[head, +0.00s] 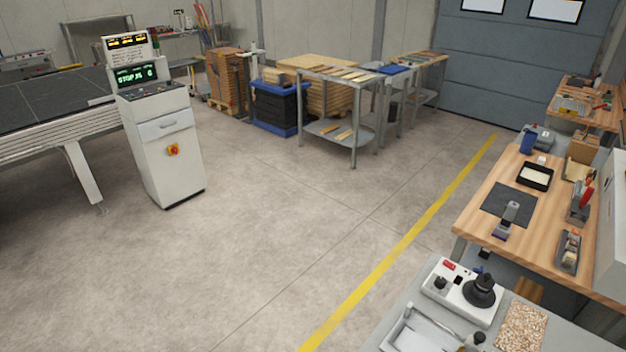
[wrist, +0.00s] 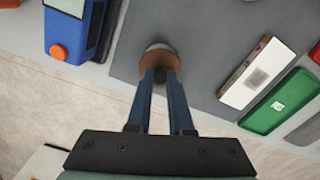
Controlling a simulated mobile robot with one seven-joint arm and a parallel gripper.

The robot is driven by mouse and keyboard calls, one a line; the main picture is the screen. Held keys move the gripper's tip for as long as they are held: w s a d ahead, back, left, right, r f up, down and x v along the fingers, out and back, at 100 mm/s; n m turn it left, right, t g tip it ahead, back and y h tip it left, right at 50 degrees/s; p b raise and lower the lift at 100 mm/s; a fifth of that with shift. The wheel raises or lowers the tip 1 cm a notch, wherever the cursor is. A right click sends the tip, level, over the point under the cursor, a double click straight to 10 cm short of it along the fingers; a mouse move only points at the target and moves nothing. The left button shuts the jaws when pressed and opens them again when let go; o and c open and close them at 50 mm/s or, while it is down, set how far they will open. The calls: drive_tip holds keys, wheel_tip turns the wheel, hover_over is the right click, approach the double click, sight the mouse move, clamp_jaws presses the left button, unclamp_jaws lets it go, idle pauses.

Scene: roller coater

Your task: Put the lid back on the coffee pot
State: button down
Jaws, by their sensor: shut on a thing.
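In the wrist view my gripper (wrist: 160,78) is shut, its two blue fingers close together on a small dark part. A round brown thing (wrist: 159,60) with a pale grey edge at its far side shows just at and beyond the fingertips. It may be the lid, but the fingers hide much of it. In the head view I cannot make out my gripper. I cannot surely pick out the coffee pot. A black rounded thing (head: 482,289) stands on a white unit at the lower right, and I cannot tell what it is.
The wrist view shows a grey mat (wrist: 205,30), a blue device with an orange button (wrist: 60,52), a white block (wrist: 257,74) and a green case (wrist: 278,103). In the head view a wooden bench (head: 478,226) holds several items. The floor (head: 290,230) is clear.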

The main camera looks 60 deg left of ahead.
drive_tip(key=shift+c, duration=1.3)
unclamp_jaws()
wheel_tip(320, 180, up, 5)
drive_tip(key=p, duration=0.5)
drive_tip(key=shift+r, duration=1)
clamp_jaws()
